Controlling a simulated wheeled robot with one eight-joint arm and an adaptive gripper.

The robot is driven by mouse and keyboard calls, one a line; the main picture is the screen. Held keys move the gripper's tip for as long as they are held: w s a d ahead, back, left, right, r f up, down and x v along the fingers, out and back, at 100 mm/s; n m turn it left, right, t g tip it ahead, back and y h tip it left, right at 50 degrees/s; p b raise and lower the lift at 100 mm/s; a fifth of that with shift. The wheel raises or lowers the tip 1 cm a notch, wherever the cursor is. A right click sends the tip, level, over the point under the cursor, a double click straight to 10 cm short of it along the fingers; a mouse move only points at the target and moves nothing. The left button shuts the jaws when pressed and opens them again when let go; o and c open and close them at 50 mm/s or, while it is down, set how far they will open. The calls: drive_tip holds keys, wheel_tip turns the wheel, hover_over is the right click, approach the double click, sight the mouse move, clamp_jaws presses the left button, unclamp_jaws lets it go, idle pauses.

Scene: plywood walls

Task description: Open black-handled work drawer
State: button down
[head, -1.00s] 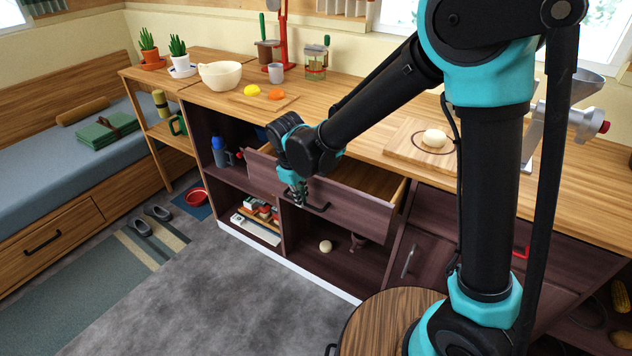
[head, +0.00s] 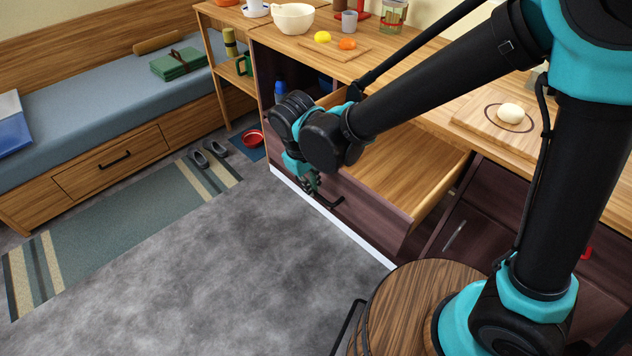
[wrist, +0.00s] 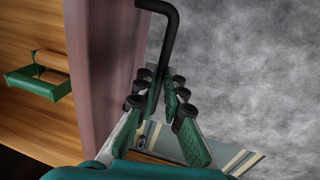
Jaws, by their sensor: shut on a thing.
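The dark purplish-brown drawer (head: 372,218) stands pulled well out of the counter, its light wooden inside showing. Its black bar handle (head: 336,203) is on the front, partly hidden by my gripper. My gripper (head: 314,184) is at the left part of the handle in the head view. In the wrist view, the fingers (wrist: 160,100) are on both sides of the black handle (wrist: 170,35), shut on it. The drawer front (wrist: 105,60) runs upright beside them. Behind it lies a green item with a tan roll (wrist: 38,76) on wood.
The grey floor (head: 250,275) before the drawer is clear. A round wooden top (head: 415,300) stands close to the drawer's right front corner. A striped mat (head: 110,225), slippers (head: 207,153) and a red bowl (head: 253,137) lie to the left. The countertop (head: 420,115) is above.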

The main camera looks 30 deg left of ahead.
drive_tip(key=c, duration=1.6)
unclamp_jaws()
wheel_tip(320, 180, up, 12)
drive_tip(key=s, duration=0.2)
drive_tip(key=shift+a, duration=0.35)
drive_tip(key=shift+s+f, duration=0.1)
